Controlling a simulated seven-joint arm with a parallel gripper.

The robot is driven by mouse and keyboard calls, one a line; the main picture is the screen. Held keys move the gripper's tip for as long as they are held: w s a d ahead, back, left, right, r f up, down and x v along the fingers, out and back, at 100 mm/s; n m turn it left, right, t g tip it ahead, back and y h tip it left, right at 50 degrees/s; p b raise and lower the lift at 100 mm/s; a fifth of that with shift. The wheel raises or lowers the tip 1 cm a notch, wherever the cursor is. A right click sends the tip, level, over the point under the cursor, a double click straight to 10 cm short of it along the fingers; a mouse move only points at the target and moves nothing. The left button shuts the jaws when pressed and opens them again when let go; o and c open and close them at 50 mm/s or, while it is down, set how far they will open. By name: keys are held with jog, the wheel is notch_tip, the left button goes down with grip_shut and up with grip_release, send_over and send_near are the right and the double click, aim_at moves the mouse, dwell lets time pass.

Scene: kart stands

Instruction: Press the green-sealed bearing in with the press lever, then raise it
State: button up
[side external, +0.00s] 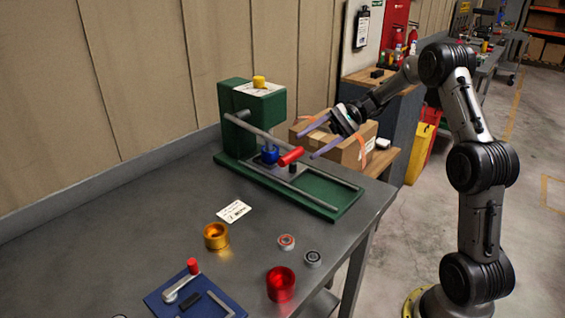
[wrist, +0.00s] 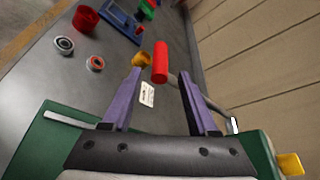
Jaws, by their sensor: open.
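The green press (side external: 235,135) stands on the grey table near the wall. Its grey lever slants down to a red grip (side external: 290,156), which also shows in the wrist view (wrist: 160,62). A blue part (side external: 270,154) sits under the press head, on or above the press plate; I cannot tell which. My gripper (side external: 308,143) has purple fingers, open and empty, just above and right of the red grip. In the wrist view, the grip appears between the fingertips (wrist: 160,76) but beyond them. I cannot make out a green-sealed bearing; the spot under the press head is partly hidden.
A gold ring (side external: 215,236), a red ring (side external: 281,284), a red-sealed bearing (side external: 286,241) and a dark-sealed bearing (side external: 312,258) lie in front. A blue clamp fixture (side external: 190,298) is at the front edge. A cardboard box (side external: 350,151) stands behind my gripper.

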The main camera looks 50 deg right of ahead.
aim_at(282, 163)
jog(key=x, duration=0.9)
jog(key=shift+a, duration=0.15)
grip_shut()
jog(key=shift+f, duration=0.15)
dwell(1.0)
